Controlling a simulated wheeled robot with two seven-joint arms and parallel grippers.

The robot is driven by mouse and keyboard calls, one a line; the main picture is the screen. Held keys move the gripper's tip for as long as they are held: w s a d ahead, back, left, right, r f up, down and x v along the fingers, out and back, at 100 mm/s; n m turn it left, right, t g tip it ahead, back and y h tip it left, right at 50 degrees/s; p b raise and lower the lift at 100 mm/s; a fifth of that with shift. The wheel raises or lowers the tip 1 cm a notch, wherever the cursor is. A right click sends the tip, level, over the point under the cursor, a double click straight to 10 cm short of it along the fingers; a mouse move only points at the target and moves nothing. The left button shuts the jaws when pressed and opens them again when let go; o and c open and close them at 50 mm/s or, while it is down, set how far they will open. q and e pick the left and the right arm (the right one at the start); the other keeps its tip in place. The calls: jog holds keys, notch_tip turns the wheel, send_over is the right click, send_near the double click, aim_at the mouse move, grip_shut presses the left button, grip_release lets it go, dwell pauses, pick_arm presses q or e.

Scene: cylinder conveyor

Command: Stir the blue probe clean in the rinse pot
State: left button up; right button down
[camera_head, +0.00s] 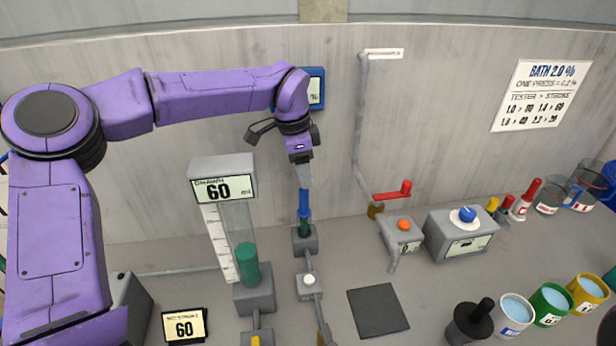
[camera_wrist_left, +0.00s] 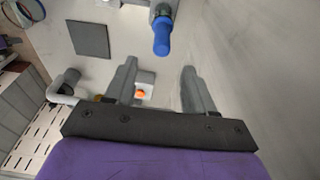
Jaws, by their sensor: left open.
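The blue probe (camera_head: 305,206) stands upright in a small grey holder (camera_head: 305,241) at the middle of the bench. In the left wrist view its blue handle (camera_wrist_left: 162,38) lies just beyond my fingertips. My left gripper (camera_head: 303,182) points down directly above the probe. Its two grey fingers (camera_wrist_left: 160,68) are open and empty in the left wrist view. No pot is clearly readable as the rinse pot; glass vessels (camera_head: 549,199) and cups with pale blue liquid (camera_head: 514,309) stand at the right. My right gripper is not in view.
A tall gauge reading 60 (camera_head: 222,187) with a green cylinder (camera_head: 247,262) stands left of the probe. A red-handled valve (camera_head: 392,193), an orange-button box (camera_head: 403,229) and a blue-knob box (camera_head: 465,232) stand right. A dark pad (camera_head: 377,311) and black pot (camera_head: 469,325) are in front.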

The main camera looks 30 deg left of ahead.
aim_at(305, 196)
pick_arm(q)
jog(key=f, duration=0.1)
jog(key=s+f+p, duration=0.1)
jog(key=f, duration=0.1)
jog(key=shift+a, duration=0.1)
jog(key=f, duration=0.1)
jog(key=w+f+p, duration=0.1)
jog(key=f, duration=0.3)
jog(key=shift+w, duration=0.25)
jog(key=shift+f, duration=0.2)
jog(key=shift+s+d, duration=0.25)
jog(key=shift+w+a, duration=0.1)
jog(key=shift+w, duration=0.05)
jog(key=c, duration=1)
jog(key=o, duration=0.4)
grip_shut()
jog(key=shift+r, duration=0.1)
